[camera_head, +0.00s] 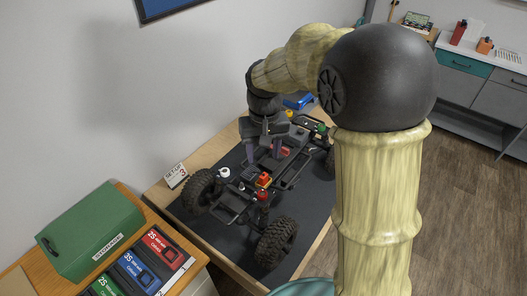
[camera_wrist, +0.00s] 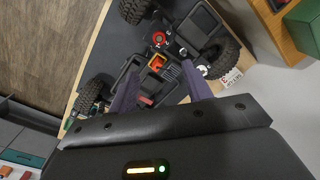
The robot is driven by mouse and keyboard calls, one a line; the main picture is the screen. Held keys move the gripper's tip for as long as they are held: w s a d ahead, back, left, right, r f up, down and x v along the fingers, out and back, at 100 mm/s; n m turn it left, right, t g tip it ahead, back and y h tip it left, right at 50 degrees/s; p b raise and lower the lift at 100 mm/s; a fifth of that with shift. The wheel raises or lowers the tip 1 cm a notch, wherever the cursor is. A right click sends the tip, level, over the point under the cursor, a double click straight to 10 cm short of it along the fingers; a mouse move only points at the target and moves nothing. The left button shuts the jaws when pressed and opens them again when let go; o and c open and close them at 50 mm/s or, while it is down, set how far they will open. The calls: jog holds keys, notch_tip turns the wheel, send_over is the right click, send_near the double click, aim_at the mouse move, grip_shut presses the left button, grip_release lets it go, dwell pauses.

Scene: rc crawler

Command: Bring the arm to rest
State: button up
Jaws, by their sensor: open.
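My arm, pale with dark joints, reaches over the workbench in the head view, and its elbow hides part of the scene. My gripper (camera_head: 263,150) points down over the RC crawler chassis (camera_head: 238,200). In the wrist view my gripper (camera_wrist: 160,90) shows two purple fingers set wide apart, with nothing held between them. The crawler chassis (camera_wrist: 178,48) lies beyond and between the fingers, with an orange part (camera_wrist: 156,61) and a red round part (camera_wrist: 159,39) on it. Whether the fingers touch the chassis I cannot tell.
The chassis stands on a dark mat (camera_head: 222,238) on a wooden bench. A small sign (camera_head: 176,176) stands at its left edge. A green box (camera_head: 90,232) and battery cases (camera_head: 138,270) sit on a side cabinet at lower left. Grey drawers (camera_head: 480,95) stand at the right; open floor lies between.

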dwell(0.4)
jog(key=s+d+f+m+t, duration=0.2)
jog(key=s+d+f, duration=0.3)
jog(key=s+d, duration=0.7)
jog(key=shift+s+d+f+t, duration=0.2)
jog(key=shift+s+d+t, duration=0.1)
jog(key=shift+d, duration=0.4)
